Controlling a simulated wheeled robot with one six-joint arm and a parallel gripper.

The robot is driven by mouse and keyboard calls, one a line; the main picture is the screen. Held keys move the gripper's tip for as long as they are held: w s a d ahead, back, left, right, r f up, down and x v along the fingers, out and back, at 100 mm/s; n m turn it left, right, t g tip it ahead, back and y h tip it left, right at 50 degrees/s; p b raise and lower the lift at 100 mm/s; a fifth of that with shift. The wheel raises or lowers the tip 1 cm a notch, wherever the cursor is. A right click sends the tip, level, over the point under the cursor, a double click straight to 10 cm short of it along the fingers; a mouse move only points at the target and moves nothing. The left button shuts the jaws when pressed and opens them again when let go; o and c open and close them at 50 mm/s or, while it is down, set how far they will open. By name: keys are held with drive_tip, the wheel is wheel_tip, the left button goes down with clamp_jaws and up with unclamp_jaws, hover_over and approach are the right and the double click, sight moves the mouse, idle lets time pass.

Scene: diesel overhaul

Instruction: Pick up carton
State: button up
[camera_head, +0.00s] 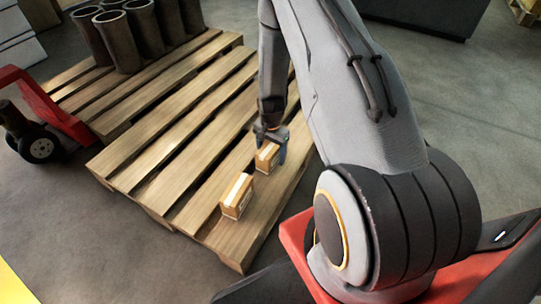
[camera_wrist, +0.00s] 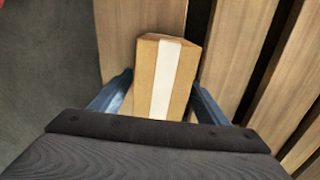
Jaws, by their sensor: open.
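Two small brown cartons with white tape strips stand on the near end of the wooden pallet (camera_head: 160,165). The nearer carton (camera_head: 237,196) stands alone, clear of my arm. The farther carton (camera_head: 267,158) is beneath my gripper (camera_head: 270,140). In the wrist view a carton (camera_wrist: 165,78) lies between the two blue fingers of my gripper (camera_wrist: 160,98), one on each side. The gripper is open. A gap shows on the left; contact on the right side is hard to tell. The carton's lower end is hidden behind the gripper body.
Several dark cylinders (camera_head: 118,40) stand at the pallet's far end. A red wheeled jack (camera_head: 45,108) is at the pallet's left. Gaps run between the pallet slats. Grey floor (camera_head: 140,250) is clear in front of the pallet.

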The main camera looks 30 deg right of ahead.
drive_tip(key=c, duration=1.3)
drive_tip(key=shift+r, duration=0.15)
